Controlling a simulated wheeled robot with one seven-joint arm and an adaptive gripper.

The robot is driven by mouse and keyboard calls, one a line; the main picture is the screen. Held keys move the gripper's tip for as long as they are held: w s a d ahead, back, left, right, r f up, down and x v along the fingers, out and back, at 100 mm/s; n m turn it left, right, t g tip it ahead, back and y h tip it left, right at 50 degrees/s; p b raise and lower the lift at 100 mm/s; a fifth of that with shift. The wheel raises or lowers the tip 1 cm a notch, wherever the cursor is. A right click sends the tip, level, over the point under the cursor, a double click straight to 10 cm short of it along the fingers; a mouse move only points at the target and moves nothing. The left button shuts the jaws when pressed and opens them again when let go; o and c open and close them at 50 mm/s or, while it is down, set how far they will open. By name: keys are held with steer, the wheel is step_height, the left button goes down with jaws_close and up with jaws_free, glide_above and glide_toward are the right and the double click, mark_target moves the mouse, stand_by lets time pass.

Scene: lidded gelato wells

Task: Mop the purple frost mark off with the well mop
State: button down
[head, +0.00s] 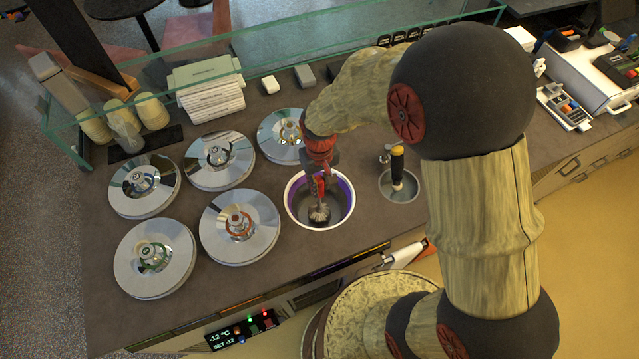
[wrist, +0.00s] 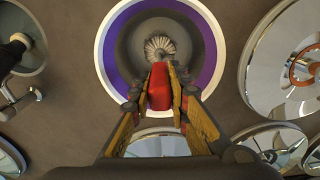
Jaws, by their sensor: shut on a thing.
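The open well (head: 291,199) has a white rim and a grey inside; its rim also shows in the wrist view (wrist: 102,55). Purple (head: 347,190) lines the upper inner wall, showing on both sides in the wrist view (wrist: 122,60); I cannot tell a separate frost mark from it. My gripper (head: 318,180) points down into the well, shut on the red handle (wrist: 160,87) of the well mop. The mop's pale bristle head (head: 319,215) is inside the well, near the floor in the wrist view (wrist: 160,47). Whether the bristles touch a surface is unclear.
Several round metal lids stand left of the well, the nearest being the orange-knobbed lid (head: 262,244). A small metal dipper well (head: 405,193) with a yellow-and-black handled tool is on the right. A glass guard (head: 240,45) runs behind. The counter's front edge is close.

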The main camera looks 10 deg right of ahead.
steer(key=shift+f+b, duration=0.35)
steer(key=shift+f, duration=0.25)
steer(key=shift+s+d, duration=0.1)
steer(key=shift+d, duration=0.05)
